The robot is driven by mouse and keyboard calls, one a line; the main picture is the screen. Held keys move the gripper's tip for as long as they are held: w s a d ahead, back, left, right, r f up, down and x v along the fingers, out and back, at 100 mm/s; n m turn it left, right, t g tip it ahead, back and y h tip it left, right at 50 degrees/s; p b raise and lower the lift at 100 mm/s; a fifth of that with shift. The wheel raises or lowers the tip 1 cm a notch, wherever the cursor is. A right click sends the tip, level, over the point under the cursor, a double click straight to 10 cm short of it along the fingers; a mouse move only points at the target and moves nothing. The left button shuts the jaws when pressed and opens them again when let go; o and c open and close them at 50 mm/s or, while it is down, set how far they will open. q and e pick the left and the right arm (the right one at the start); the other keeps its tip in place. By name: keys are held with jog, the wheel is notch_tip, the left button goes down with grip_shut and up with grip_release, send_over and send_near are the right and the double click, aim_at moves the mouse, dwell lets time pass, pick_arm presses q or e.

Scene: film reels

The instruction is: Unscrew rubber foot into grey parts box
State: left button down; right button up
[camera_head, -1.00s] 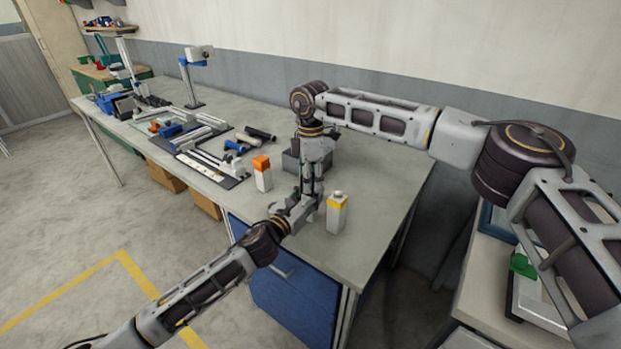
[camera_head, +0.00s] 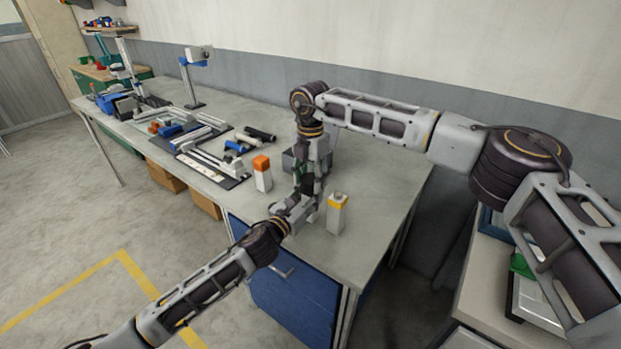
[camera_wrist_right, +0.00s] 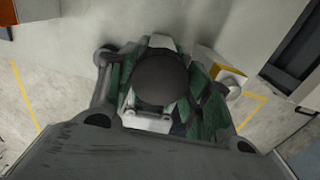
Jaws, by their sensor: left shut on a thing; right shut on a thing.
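The rubber foot (camera_wrist_right: 162,78) is a dark round knob in the right wrist view, between the green-padded fingers of my right gripper (camera_wrist_right: 165,95). In the head view my right gripper (camera_head: 306,186) points down and is shut over the foot, just above the bench. My left gripper (camera_head: 301,207) comes in from the lower left, directly below the right one, shut on a part mostly hidden by both grippers. The grey parts box (camera_head: 290,160) stands behind the right gripper, which partly covers it. Its inside is hidden.
Tools and a dark mat (camera_head: 230,182) lie farther left on the bench. The right end of the bench (camera_head: 385,205) is clear.

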jog(key=n, duration=0.6)
jog(key=shift+n, duration=0.4)
jog(key=n, duration=1.2)
jog(key=shift+r, duration=0.1)
jog(key=n, duration=1.6)
jog(key=shift+r, duration=0.1)
jog(key=n, duration=1)
